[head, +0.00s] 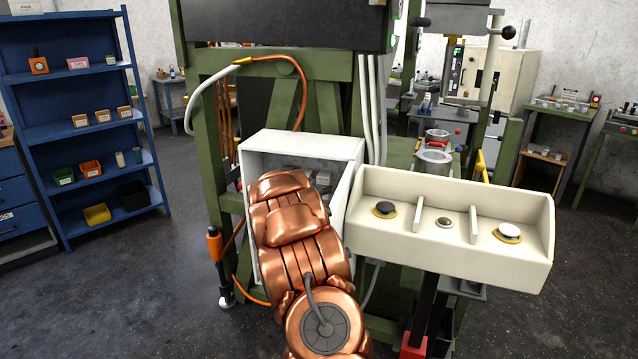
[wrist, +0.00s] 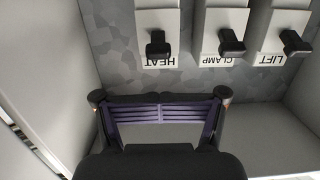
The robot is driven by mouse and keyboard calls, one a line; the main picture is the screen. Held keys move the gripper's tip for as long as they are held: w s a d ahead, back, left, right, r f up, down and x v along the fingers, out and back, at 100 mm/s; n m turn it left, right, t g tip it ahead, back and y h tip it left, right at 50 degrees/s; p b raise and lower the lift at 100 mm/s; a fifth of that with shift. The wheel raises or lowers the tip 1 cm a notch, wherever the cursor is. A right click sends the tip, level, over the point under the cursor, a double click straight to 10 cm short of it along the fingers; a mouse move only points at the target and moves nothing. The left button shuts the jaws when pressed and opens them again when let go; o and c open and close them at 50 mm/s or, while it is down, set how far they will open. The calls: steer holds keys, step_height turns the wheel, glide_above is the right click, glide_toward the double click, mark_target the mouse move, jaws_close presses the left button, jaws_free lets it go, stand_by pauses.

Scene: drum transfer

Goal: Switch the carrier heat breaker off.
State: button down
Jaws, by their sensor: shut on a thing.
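The heat breaker (wrist: 158,43) is a black toggle on a white block, with an upside-down HEAT label, at the top of the wrist view. Its toggle points down in the picture, like those beside it. My gripper (wrist: 156,98) is just below the label, with its purple-backed fingers drawn together. It appears apart from the toggle. Whatever is between the fingertips is hidden. In the head view the breakers show only faintly inside the open white cabinet (head: 300,141). My copper arm covers the cabinet's front and hides my gripper there.
The clamp breaker (wrist: 231,42) and lift breaker (wrist: 293,43) sit to the right of heat. Cabinet walls stand close at the left and right. A blue shelf (head: 75,130) stands clear at the left.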

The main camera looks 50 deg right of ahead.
steer(key=shift+s+a+f+h+b, duration=0.2)
steer(key=shift+h+b, duration=0.3)
steer(key=shift+b, duration=1.1)
steer(key=shift+a+f+t+b, duration=0.2)
steer(key=shift+f+t+b, duration=0.1)
steer(key=shift+f, duration=0.05)
stand_by(1.5)
steer(key=r+p, duration=0.1)
steer(key=d+r+p, duration=0.1)
steer(key=r+p, duration=0.1)
steer(key=r, duration=0.1)
steer(key=shift+w+d, duration=0.35)
steer(key=shift+d, duration=0.05)
steer(key=shift+a+f, duration=0.2)
steer(key=shift+a, duration=0.05)
steer(key=r+b+v, duration=0.1)
steer(key=b+v, duration=0.1)
steer(key=v, duration=0.7)
steer(key=shift+a, duration=0.15)
steer(key=shift+s, duration=0.1)
